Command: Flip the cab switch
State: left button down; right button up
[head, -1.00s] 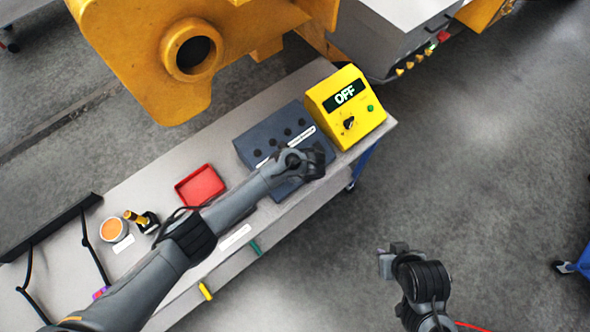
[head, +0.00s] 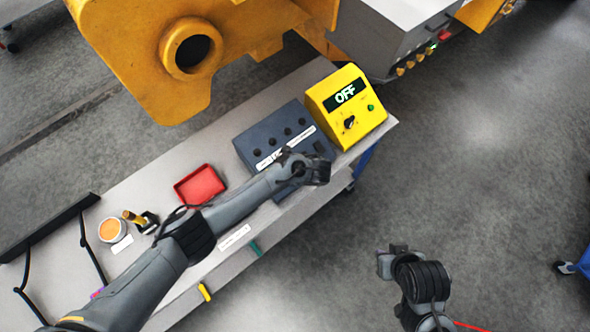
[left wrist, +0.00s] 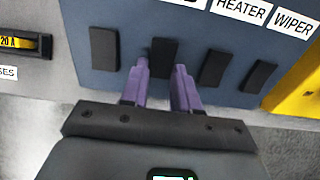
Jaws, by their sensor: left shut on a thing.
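The blue-grey switch panel (head: 258,140) lies on the bench, with a row of knobs and white labels. In the left wrist view, the panel (left wrist: 133,20) carries several black rocker switches under labels. HEATER and WIPER are readable; another label is cut off at the top edge. My left gripper (head: 318,172) is over the panel's front part. Its purple fingers (left wrist: 161,68) are shut on one black rocker switch (left wrist: 163,52), the second from the left in that view. My right gripper (head: 385,262) is off the bench's front side over the floor; its jaw opening is unclear.
A yellow box (head: 350,112) with an OFF display and a knob stands right of the panel. A red tray (head: 200,186), an orange-topped round container (head: 112,229) and small items lie left. A large yellow casting (head: 150,60) overhangs behind.

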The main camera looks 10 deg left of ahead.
dwell(0.3)
pick_arm(q)
jog(key=c, duration=0.8)
grip_release()
jog(key=shift+c, duration=0.2)
jog(key=shift+d, duration=0.1)
jog(key=p+v, duration=0.1)
jog(key=v, duration=0.9)
jog(key=shift+s+r, duration=0.25)
jog(key=shift+d, duration=0.15)
